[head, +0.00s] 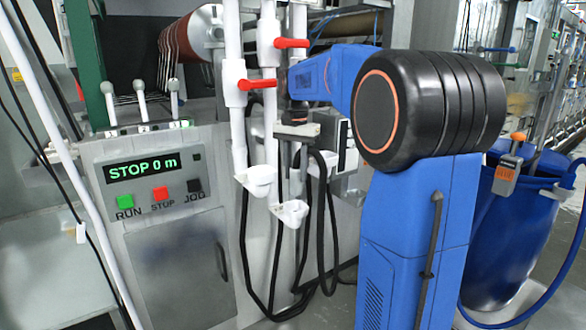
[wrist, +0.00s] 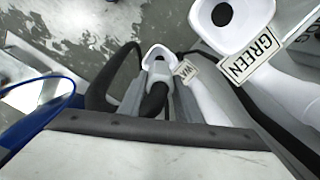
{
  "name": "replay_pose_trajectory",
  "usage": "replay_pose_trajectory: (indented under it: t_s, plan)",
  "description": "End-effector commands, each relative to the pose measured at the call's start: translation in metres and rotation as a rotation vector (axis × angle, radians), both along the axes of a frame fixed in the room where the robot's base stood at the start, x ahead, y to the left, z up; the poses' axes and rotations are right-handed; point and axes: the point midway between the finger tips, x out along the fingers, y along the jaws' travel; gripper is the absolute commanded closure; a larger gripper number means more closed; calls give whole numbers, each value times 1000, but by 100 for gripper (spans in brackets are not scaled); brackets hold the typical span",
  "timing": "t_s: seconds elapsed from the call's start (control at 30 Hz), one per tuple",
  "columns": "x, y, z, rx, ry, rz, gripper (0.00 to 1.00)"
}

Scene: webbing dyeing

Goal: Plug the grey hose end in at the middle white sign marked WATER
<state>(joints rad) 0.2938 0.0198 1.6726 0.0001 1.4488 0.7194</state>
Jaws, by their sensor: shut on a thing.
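My gripper (head: 292,160) points down among the white pipes and hanging black hoses in the head view. A white cup-shaped socket (wrist: 158,52) shows just beyond the fingertips. Beside it is a small white sign (wrist: 186,70), partly hidden, with "WAT" readable. Whether the hose touches the socket, I cannot tell. A larger white socket (wrist: 224,14) with a GREEN sign (wrist: 248,54) is to the right.
White sockets (head: 258,178) and (head: 290,212) hang beside black hoses (head: 272,270). Red-handled valves (head: 291,43) sit above. The control panel (head: 155,180) reads STOP 0 m. A blue barrel (head: 505,230) stands at right.

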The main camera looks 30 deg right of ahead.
Motion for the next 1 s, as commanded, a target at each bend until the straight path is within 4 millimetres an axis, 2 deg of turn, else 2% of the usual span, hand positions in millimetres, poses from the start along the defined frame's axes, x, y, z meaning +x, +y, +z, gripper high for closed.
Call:
replay_pose_trajectory:
  t_s: [1.0]
  plan:
    - [0, 0, -57, 0, 1, 0, 97]
